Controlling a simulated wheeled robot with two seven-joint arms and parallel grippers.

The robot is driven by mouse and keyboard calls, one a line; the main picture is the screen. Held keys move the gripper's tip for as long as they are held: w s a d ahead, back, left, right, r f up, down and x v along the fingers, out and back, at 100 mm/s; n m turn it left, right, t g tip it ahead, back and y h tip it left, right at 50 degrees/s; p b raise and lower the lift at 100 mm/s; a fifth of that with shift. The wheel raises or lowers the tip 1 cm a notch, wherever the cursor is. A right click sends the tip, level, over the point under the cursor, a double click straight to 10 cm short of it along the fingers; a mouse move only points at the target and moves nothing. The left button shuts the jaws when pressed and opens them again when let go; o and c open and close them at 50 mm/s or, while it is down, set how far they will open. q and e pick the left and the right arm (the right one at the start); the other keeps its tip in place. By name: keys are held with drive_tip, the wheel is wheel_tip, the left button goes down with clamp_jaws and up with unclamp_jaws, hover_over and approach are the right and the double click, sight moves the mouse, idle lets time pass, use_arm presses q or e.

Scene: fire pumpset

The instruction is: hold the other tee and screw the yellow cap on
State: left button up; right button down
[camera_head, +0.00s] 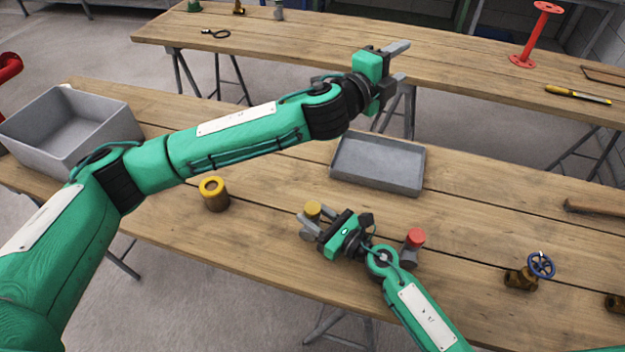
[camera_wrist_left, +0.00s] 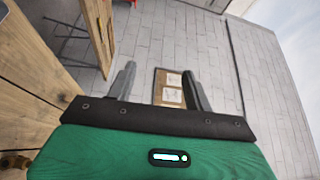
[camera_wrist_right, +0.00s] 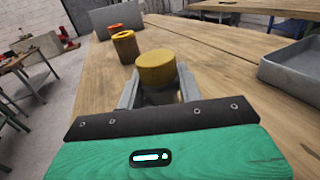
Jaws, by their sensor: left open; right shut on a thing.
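A grey tee (camera_wrist_right: 160,96) with a yellow cap (camera_wrist_right: 156,66) on its top is between the fingers of my right gripper (camera_head: 309,225), which is shut on the tee. The yellow cap (camera_head: 312,208) also shows in the head view, just above the fingers. I cannot tell how tightly it sits. Another grey tee (camera_head: 409,258) with a red cap (camera_head: 416,237) stands to the right, beyond my right wrist. My left gripper (camera_head: 392,65) is open and empty, raised high near the far bench.
A brown cylinder with a yellow rim (camera_head: 214,194) stands to the left. A shallow grey tray (camera_head: 420,183) lies behind, and a deep grey bin (camera_head: 75,160) is at far left. A valve with a blue wheel (camera_head: 541,265) is on the right.

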use_arm(q)
drive_tip(key=w+a+f+n+y, duration=0.3)
drive_tip(key=a+f+n+y, duration=0.3)
drive_tip(key=n, duration=0.7)
drive_tip(key=n+g+y, duration=0.7)
drive_tip(key=n+g, duration=0.5)
drive_tip(key=n, duration=0.6)
hover_over(312, 207)
drive_tip(key=f, duration=1.3)
drive_tip(key=shift+w+d+f, duration=0.3)
drive_tip(key=shift+w+d, duration=0.05)
drive_tip(key=shift+w, duration=0.05)
drive_tip(key=shift+s+a+n+g+y, duration=0.3)
drive_tip(key=shift+s+n, duration=0.15)
drive_tip(key=shift+n, duration=0.05)
drive_tip(key=shift+f, duration=0.15)
drive_tip(key=shift+f, duration=3.9)
drive_tip(key=shift+c, duration=0.4)
